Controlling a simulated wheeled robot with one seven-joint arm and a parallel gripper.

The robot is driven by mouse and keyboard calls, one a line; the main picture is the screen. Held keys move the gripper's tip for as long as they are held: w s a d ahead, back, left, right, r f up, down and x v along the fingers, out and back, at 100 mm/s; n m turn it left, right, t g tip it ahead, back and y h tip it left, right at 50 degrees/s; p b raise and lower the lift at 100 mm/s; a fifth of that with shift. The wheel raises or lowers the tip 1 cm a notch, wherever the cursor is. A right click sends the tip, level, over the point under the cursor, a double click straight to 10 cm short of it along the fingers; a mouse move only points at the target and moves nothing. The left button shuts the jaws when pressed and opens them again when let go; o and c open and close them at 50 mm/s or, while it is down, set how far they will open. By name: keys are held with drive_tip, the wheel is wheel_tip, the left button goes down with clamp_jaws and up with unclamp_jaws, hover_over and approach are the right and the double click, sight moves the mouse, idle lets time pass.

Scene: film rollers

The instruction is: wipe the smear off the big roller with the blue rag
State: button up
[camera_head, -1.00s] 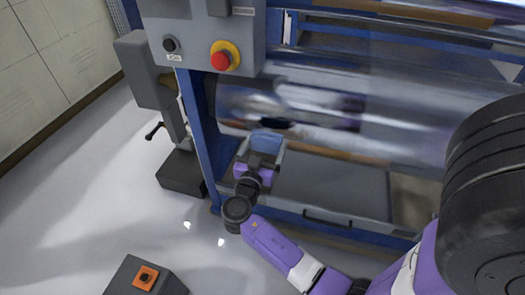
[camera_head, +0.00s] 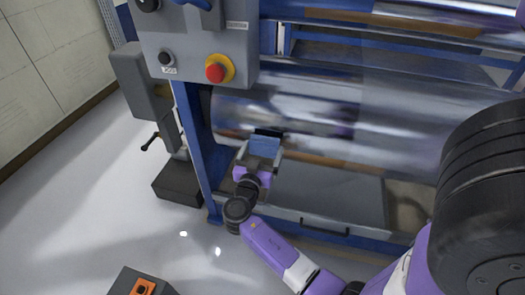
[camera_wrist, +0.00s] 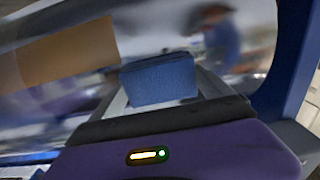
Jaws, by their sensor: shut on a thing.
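My gripper (camera_head: 262,157) is shut on the blue rag (camera_head: 265,145), a folded block at its tip, which also shows in the wrist view (camera_wrist: 158,80). The big roller (camera_head: 400,115) is a shiny metal cylinder lying across the machine. The rag is at the front of its lower left part; I cannot tell whether it touches. A dark patch (camera_head: 268,132) shows just above the rag; whether it is the smear or a reflection is unclear. In the wrist view the roller (camera_wrist: 45,90) fills the area behind the rag, with blurred reflections and no clear smear.
A blue frame post (camera_head: 196,140) stands left of the roller. A grey control box (camera_head: 195,45) with a red button (camera_head: 216,72) is above it. A grey panel (camera_head: 325,195) with a handle lies below. Open floor (camera_head: 90,220) is at the left.

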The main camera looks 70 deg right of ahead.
sight(273, 153)
drive_tip(key=shift+w+d+b, duration=0.1)
drive_tip(key=shift+d+b, duration=0.55)
drive_tip(key=shift+d, duration=0.45)
drive_tip(key=shift+s+b, duration=0.45)
drive_tip(key=shift+s, duration=1.3)
drive_tip(key=shift+s+d+b, duration=0.2)
drive_tip(key=shift+s+b, duration=0.05)
drive_tip(key=shift+s, duration=0.65)
drive_tip(key=shift+s+d+b, duration=0.15)
drive_tip(key=shift+s+b, duration=0.1)
drive_tip(key=shift+s, duration=0.6)
drive_tip(key=shift+s+d+b, duration=0.15)
drive_tip(key=shift+s+b, duration=0.45)
drive_tip(key=shift+s, duration=1.1)
drive_tip(key=shift+s+d+b, duration=0.1)
drive_tip(key=shift+s+b, duration=0.5)
drive_tip(key=shift+s, duration=1.1)
drive_tip(key=shift+f+b, duration=0.1)
drive_tip(key=shift+b, duration=0.25)
drive_tip(key=shift+a, duration=0.1)
